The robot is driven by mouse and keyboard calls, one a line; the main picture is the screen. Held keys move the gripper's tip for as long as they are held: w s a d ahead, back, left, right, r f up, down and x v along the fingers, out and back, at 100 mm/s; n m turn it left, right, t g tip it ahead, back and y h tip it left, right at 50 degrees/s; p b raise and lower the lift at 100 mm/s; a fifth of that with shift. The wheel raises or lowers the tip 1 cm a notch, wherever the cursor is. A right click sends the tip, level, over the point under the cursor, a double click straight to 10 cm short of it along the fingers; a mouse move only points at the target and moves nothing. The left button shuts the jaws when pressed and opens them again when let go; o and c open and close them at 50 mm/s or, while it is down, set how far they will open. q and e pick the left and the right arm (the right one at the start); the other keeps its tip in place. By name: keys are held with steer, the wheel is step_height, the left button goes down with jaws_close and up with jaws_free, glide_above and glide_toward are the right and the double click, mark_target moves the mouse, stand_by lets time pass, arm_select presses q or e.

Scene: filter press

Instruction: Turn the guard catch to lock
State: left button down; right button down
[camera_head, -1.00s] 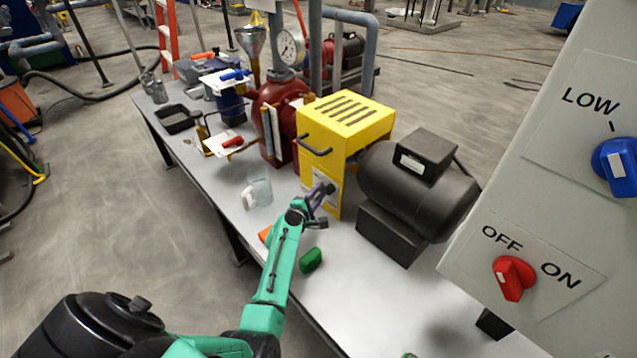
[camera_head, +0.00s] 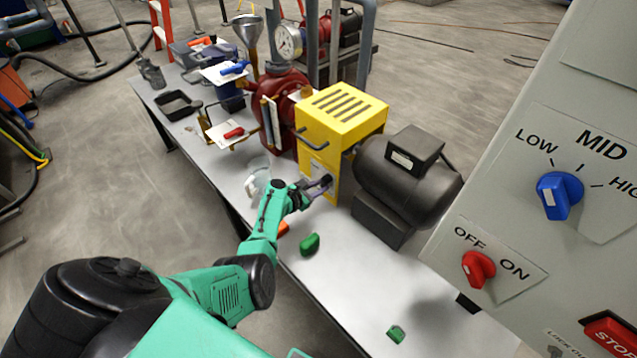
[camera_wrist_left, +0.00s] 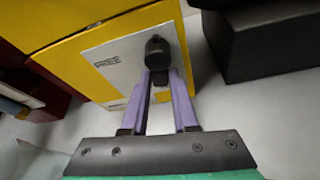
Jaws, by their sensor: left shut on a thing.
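The yellow guard (camera_head: 340,118) stands on the bench, with a pale label plate (camera_head: 318,172) low on its front. In the left wrist view the guard catch (camera_wrist_left: 158,48) is a black rounded knob on that plate (camera_wrist_left: 125,65). My left gripper (camera_head: 322,187) is at the guard's lower front. In the left wrist view its purple fingers (camera_wrist_left: 160,80) are shut on the catch's lower part. A small word, seemingly FREE, is printed left of the catch; another mark lower down is unreadable. My right gripper is not in view.
A black motor (camera_head: 408,172) stands close right of the guard. A grey control panel (camera_head: 520,220) with blue and red knobs fills the right. Green pieces (camera_head: 309,244) lie on the bench (camera_head: 345,275). A clear cup (camera_head: 258,178) stands left of my gripper.

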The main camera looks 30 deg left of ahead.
arm_select(q)
steer(key=shift+s+d+n+h, duration=0.1)
steer(key=shift+d+n+h, duration=0.1)
steer(key=shift+n+h, duration=0.5)
steer(key=shift+n, duration=0.3)
steer(key=c, duration=0.7)
jaws_free()
steer(key=shift+g, duration=0.3)
steer(key=p+v, duration=0.6)
steer(key=v, duration=0.8)
steer(key=shift+s+p, duration=0.25)
steer(key=shift+p, duration=0.05)
